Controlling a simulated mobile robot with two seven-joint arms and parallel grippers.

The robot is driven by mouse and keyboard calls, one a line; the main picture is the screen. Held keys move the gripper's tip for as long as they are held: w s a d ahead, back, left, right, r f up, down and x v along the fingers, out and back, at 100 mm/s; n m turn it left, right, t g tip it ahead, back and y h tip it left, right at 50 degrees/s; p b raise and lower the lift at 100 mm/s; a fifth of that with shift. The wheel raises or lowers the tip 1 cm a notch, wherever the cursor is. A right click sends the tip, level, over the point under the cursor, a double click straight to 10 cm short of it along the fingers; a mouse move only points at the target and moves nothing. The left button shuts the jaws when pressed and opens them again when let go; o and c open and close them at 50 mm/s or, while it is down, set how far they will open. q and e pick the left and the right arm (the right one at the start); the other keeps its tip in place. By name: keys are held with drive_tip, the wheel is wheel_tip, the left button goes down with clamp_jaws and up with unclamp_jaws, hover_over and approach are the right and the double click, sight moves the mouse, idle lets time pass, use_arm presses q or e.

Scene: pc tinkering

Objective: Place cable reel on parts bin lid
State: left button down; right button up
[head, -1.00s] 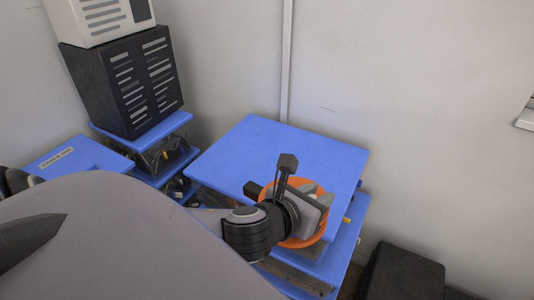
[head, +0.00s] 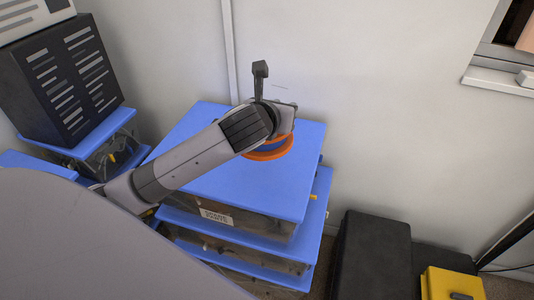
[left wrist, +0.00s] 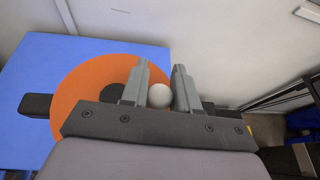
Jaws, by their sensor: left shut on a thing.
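The orange cable reel (head: 270,154) is at the far right part of the blue parts bin lid (head: 245,190) in the head view, partly hidden by my left wrist. In the left wrist view the reel (left wrist: 78,90) shows as a broad orange disc with a dark centre, over the blue lid (left wrist: 28,70). My left gripper (left wrist: 161,75) is shut on the reel, its two grey fingers at the reel's right side. A small white round thing (left wrist: 160,96) shows between the fingers. I cannot tell whether the reel touches the lid. My right gripper is out of view.
The lid tops a stack of clear bins with blue lids by the wall. A black slotted case (head: 62,78) stands on another bin at left. Black boxes (head: 373,255) and a yellow case (head: 452,284) are on the floor at right. The lid's front part is clear.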

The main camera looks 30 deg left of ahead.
use_arm(q)
wheel_tip(320, 180, down, 15)
drive_tip(key=shift+r+b, duration=0.1)
drive_tip(key=shift+b, duration=1.05)
drive_tip(key=c, duration=0.8)
unclamp_jaws()
drive_tip(key=shift+c, duration=0.2)
drive_tip(key=shift+s, duration=0.1)
drive_tip(key=p+v, duration=0.1)
drive_tip(key=v, duration=1.1)
drive_tip(key=s+d+f+n+g+h, duration=0.1)
drive_tip(key=s+f+n, duration=0.6)
drive_tip(key=n, duration=0.9)
drive_tip(key=s+d+f+n+g+h, duration=0.1)
drive_tip(key=s+d+f+n+h, duration=0.2)
drive_tip(key=s+f+n, duration=0.4)
drive_tip(key=shift+s+d+f+n+g, duration=0.35)
drive_tip(key=shift+f+n, duration=2.3)
drive_tip(key=shift+n, duration=1.75)
drive_tip(key=shift+w+a, duration=0.1)
